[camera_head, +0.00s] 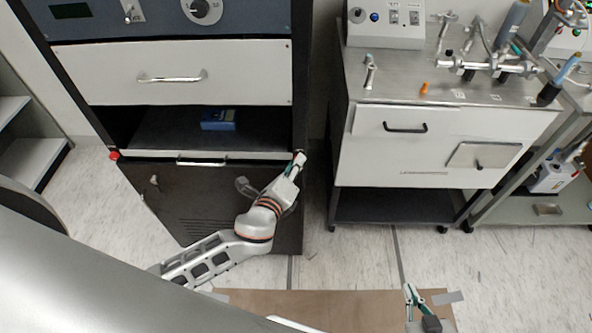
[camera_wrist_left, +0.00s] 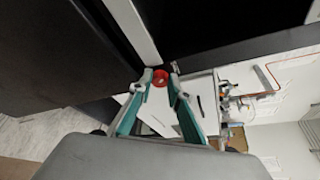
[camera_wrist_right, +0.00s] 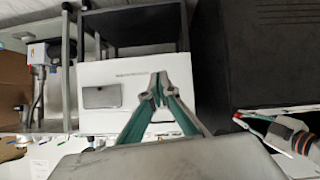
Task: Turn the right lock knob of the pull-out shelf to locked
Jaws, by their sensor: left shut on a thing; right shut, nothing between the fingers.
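The pull-out shelf (camera_head: 255,156) is a pale strip with a bar handle across the dark rack. A red left lock knob (camera_head: 114,155) is at its left end. My left gripper (camera_head: 299,160) reaches the shelf's right end. In the left wrist view, the red right lock knob (camera_wrist_left: 160,77) sits between its closed fingertips; in the head view the gripper hides that knob. A bit of red also shows at those fingertips in the right wrist view (camera_wrist_right: 238,116). My right gripper (camera_head: 409,291) is shut and empty, low and right, away from the rack; its fingertips meet in its wrist view.
A blue box (camera_head: 218,120) lies in the open bay above the shelf. A white drawer (camera_head: 190,75) is above that. A steel cart (camera_head: 440,150) with valves and pipes stands to the right, with a floor gap between it and the rack. A brown board (camera_head: 300,303) lies in front.

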